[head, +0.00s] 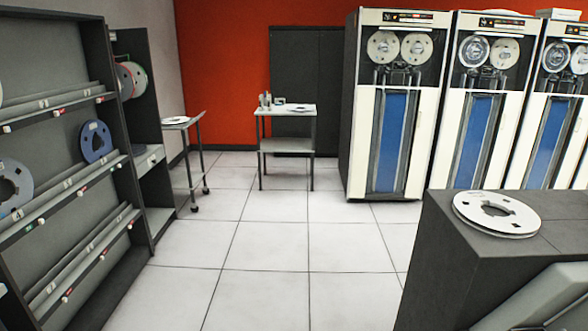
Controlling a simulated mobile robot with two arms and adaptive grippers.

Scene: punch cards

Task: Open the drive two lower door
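Several tape drive cabinets stand in a row at the back right of the head view. The left-most drive (396,105) is white-framed with two reels at the top and a blue lower panel. A second drive (486,100) stands to its right, with two reels and a blue lower door area (474,140). A third drive (555,105) is cut off by the right edge. The lower fronts look closed, though I cannot tell for sure. I cannot read which drive is number two. Neither of my grippers is in view.
A dark cabinet (450,230) with a white reel (496,213) on top blocks the near right. A tape rack (60,140) lines the left. A small white table (287,112) and a stand (183,122) are farther back. The tiled floor (270,240) between is clear.

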